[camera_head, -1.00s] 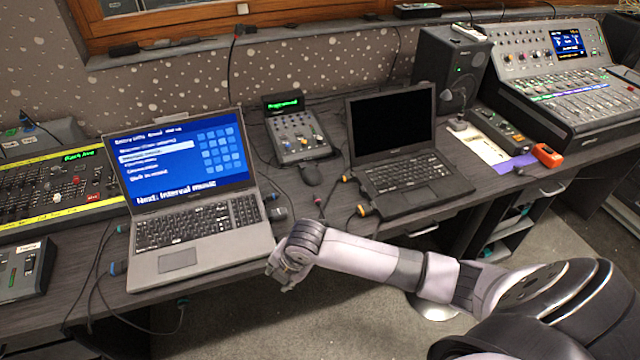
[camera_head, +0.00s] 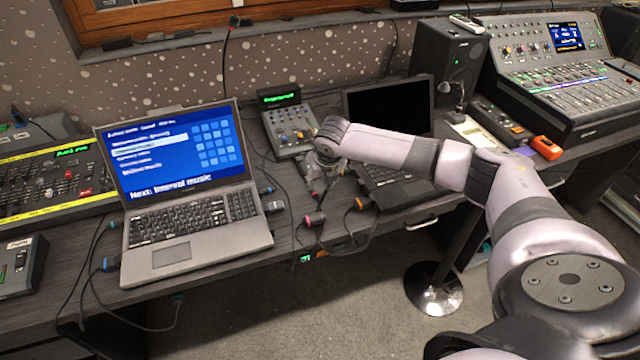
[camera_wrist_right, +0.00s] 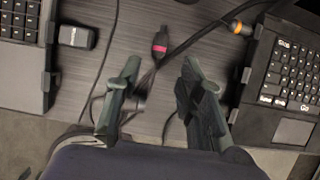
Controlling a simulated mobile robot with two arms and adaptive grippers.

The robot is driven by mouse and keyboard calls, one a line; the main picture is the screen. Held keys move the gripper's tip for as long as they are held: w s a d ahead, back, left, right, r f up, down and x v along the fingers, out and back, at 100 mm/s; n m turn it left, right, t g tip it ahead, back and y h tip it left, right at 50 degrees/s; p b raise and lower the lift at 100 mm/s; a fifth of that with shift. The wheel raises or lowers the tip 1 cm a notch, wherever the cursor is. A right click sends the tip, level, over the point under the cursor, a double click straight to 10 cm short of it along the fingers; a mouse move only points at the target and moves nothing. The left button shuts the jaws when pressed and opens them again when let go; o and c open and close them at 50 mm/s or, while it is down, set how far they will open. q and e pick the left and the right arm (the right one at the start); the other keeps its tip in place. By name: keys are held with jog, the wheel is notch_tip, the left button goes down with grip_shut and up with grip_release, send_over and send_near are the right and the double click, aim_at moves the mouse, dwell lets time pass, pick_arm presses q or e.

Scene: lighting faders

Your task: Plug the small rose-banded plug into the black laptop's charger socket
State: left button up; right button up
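The small rose-banded plug (camera_head: 315,219) lies on the desk between the two laptops. In the wrist view the plug (camera_wrist_right: 160,44) is dark with a rose band, its cable running toward me. My right gripper (camera_head: 322,186) is over this gap. In the wrist view it (camera_wrist_right: 161,64) is open, fingers apart, with the plug just beyond and between the fingertips, not gripped. The black laptop (camera_head: 395,188) is partly hidden by my right arm; its left side (camera_wrist_right: 262,100) shows in the wrist view. I cannot make out its charger socket. My left gripper is not in view.
An orange-banded plug (camera_wrist_right: 238,27) is at the black laptop's left edge; I cannot tell if it is seated. A dark adapter (camera_wrist_right: 77,37) sits at the grey laptop's (camera_head: 190,242) right side. Loose cables cross the gap. A small mixer (camera_head: 288,128) stands behind.

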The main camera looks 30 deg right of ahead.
aim_at(315, 193)
jog(key=b+x, duration=0.3)
jog(key=x, duration=0.1)
jog(key=shift+s+a+b, duration=0.1)
jog(key=shift+s+b, duration=0.05)
jog(key=shift+b, duration=0.25)
jog(key=shift+w+f, duration=0.2)
jog(key=shift+f, duration=0.1)
jog(key=shift+b+x, duration=0.35)
jog(key=shift+x, duration=0.9)
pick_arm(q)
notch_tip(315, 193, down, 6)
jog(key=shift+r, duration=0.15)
pick_arm(e)
jog(key=shift+w, duration=0.1)
grip_shut()
jog(key=shift+r, duration=0.1)
notch_tip(315, 193, up, 5)
jog(key=p, duration=0.5)
jog(key=shift+p, duration=0.3)
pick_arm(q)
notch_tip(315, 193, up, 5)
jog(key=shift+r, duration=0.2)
